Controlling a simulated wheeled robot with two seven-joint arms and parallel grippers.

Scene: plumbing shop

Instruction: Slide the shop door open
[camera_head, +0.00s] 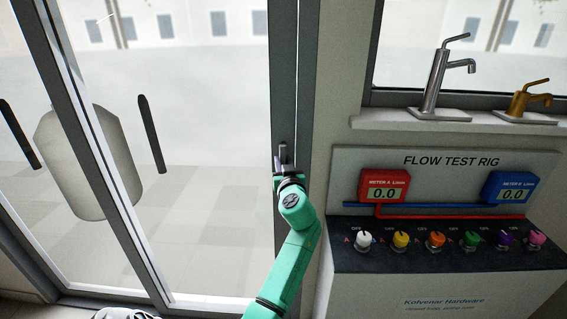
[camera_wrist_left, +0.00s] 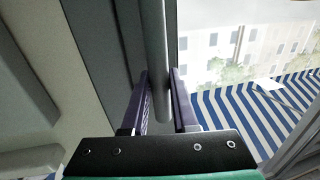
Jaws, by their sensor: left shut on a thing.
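The shop door is a tall glazed panel in a dark grey frame; a slanting frame post (camera_head: 95,150) shows at left in the head view, and an upright dark post (camera_head: 284,80) stands at the middle. A grey vertical bar handle (camera_wrist_left: 154,45) runs along a dark post in the left wrist view. My left gripper (camera_head: 283,155) is at the middle post, with its green arm coming up from below. In the left wrist view its two fingers (camera_wrist_left: 160,98) stand on either side of the bar and are shut on it. My right gripper is not in view.
Right of the door, a flow test rig (camera_head: 450,160) with coloured knobs stands against the wall. Two taps, one chrome (camera_head: 436,80) and one brass (camera_head: 524,98), stand on the sill above. Two black upright bars (camera_head: 151,133) and a beige rounded shape (camera_head: 75,185) show at left.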

